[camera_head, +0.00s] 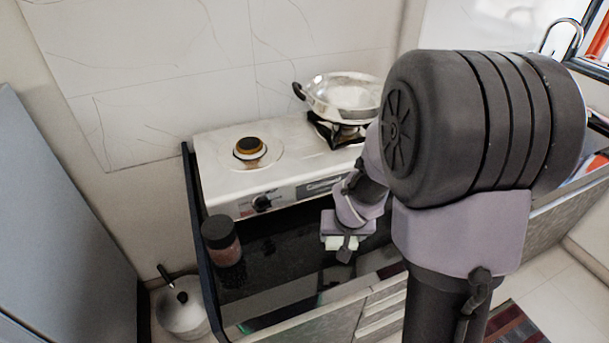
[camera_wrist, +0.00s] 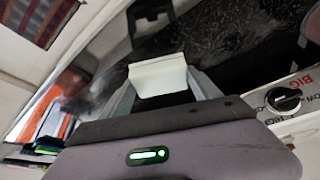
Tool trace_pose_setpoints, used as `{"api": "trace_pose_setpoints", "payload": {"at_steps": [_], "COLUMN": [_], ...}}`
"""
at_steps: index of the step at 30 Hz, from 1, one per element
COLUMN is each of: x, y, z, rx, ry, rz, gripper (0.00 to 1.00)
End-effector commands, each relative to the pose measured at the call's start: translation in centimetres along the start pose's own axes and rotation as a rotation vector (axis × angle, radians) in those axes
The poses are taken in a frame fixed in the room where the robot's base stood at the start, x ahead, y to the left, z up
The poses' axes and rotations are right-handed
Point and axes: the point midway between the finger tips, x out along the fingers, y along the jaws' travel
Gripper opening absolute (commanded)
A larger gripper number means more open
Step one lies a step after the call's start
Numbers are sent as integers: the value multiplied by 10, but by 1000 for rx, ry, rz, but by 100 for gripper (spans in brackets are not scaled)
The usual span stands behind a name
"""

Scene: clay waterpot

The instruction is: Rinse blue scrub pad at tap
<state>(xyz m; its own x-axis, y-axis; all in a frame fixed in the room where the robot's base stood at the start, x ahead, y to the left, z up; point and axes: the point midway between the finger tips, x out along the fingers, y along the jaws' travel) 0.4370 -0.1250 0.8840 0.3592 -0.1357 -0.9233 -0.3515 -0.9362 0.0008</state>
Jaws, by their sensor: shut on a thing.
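My gripper (camera_head: 343,248) is over the dark counter in front of the stove. It is shut on a pale, whitish-green block (camera_wrist: 158,76), which sits between the two fingers in the wrist view. The block also shows as a small light patch under the gripper in the head view (camera_head: 335,243). I see no blue on it, so I cannot tell whether it is the scrub pad. A curved chrome tap (camera_head: 563,27) stands at the far upper right. My arm hides the counter before it, and no sink basin is visible.
A white stove (camera_head: 225,178) with a steel pan (camera_head: 345,95) stands behind my gripper. A dark-lidded jar (camera_head: 222,241) is to its left on the counter. A lidded pot (camera_head: 181,309) is at lower left. A striped mat (camera_head: 515,325) lies on the floor.

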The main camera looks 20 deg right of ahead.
Motion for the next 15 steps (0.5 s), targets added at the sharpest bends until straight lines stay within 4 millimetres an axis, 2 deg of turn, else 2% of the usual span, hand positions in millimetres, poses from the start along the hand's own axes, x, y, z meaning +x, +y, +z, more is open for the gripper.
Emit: {"api": "trace_pose_setpoints", "payload": {"at_steps": [1, 3, 7, 13, 15], "x": [6, 17, 29, 61, 65], "y": [2, 4, 5, 5, 5], "z": [-15, -32, -49, -38, -37], "rx": [4, 2, 0, -1, -1], "ry": [0, 0, 1, -2, 0], "rz": [1, 0, 0, 0, 0], "gripper": [39, 39, 39, 39, 39]}}
